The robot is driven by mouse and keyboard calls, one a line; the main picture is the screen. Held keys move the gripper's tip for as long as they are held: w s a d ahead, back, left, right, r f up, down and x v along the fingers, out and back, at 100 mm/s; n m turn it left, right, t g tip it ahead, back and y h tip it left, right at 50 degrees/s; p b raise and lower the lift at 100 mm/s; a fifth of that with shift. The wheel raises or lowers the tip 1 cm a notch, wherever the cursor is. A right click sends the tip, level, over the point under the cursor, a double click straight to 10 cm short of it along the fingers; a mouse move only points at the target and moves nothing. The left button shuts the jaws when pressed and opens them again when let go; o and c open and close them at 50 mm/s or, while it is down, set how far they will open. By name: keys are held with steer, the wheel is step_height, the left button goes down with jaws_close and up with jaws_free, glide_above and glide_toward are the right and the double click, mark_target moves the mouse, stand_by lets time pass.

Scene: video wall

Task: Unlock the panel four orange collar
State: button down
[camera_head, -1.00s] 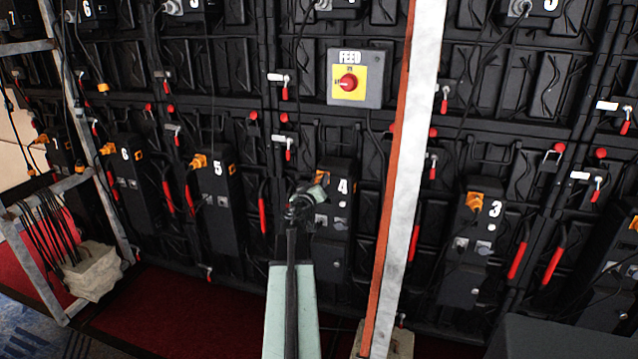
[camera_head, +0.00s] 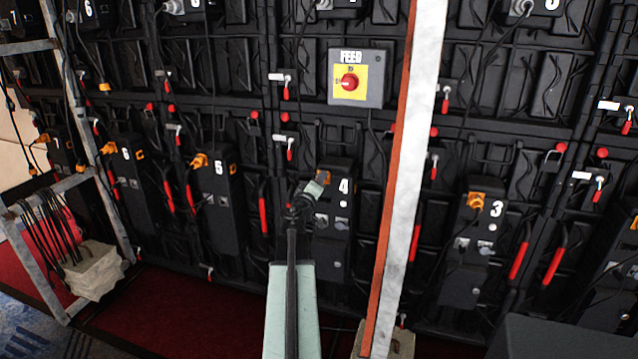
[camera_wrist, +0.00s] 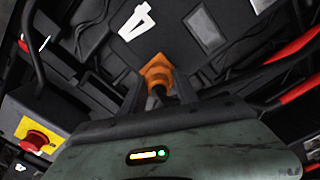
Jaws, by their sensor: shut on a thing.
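Panel box 4 (camera_head: 343,186) is a black box marked with a white 4, low on the wall. Its orange collar (camera_wrist: 157,72) shows in the wrist view, just below the 4, with a dark cable end (camera_wrist: 158,92) coming from it. In the head view the collar is mostly hidden behind my gripper (camera_head: 316,188). In the wrist view my gripper (camera_wrist: 165,100) is shut on the collar, with its fingers on either side of the orange part's near end. How far the collar is turned cannot be told.
A slanted white and orange post (camera_head: 408,180) stands close to the right. Panel box 3 (camera_head: 474,240) and panel box 5 (camera_head: 216,190) flank it. Red handles (camera_head: 264,205) stick out nearby.

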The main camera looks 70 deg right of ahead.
steer(key=c, duration=0.9)
jaws_free()
steer(key=a, duration=0.7)
steer(key=shift+s+a, duration=0.2)
steer(key=shift+a, duration=0.2)
